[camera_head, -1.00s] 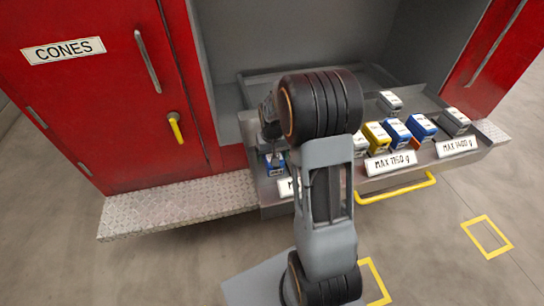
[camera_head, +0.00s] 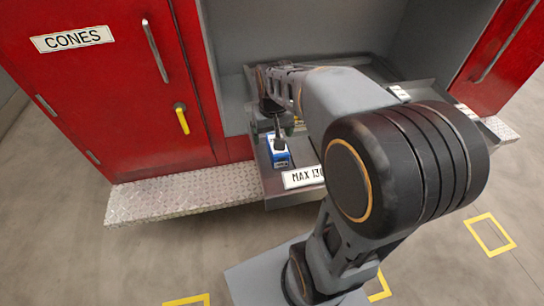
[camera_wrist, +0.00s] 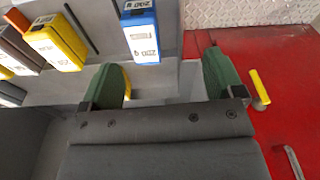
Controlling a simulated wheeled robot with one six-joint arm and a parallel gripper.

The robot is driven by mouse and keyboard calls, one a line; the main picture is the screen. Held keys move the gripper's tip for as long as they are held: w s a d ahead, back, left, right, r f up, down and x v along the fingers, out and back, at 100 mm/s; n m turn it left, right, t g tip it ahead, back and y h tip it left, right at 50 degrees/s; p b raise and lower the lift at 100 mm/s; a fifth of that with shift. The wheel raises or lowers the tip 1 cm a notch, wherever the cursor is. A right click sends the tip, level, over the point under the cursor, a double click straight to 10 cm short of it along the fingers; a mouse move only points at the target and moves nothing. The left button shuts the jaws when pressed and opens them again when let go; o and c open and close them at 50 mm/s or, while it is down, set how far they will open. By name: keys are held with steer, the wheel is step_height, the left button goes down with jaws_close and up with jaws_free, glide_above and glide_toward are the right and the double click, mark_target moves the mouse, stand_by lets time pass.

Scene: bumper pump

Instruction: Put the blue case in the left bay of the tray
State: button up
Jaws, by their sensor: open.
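A blue case (camera_head: 278,152) with a white label stands in the left bay of the grey tray (camera_head: 262,186), near its front edge, behind the label starting "MAX 130". In the wrist view, the blue case (camera_wrist: 145,42) is beyond the fingertips, nearer the left finger. My gripper (camera_wrist: 164,72) is open, with green finger pads and nothing between them. In the head view, my gripper (camera_head: 277,124) is just behind and above the case, partly overlapping it. I cannot tell whether they touch. My arm hides most of the middle and right bays.
In the wrist view, a yellow case (camera_wrist: 60,45) and several other cases stand at the left, past a dark divider (camera_wrist: 82,28). A red cabinet (camera_head: 115,110) with a yellow handle (camera_head: 182,119) stands left of the tray. A metal step (camera_head: 185,195) runs below it.

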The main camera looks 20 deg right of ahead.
steer(key=s+a+n+t, duration=0.1)
steer(key=s+a, duration=0.4)
steer(key=s, duration=0.5)
steer(key=shift+f+t, duration=0.2)
steer(key=shift+t, duration=0.3)
steer(key=shift+r, duration=0.1)
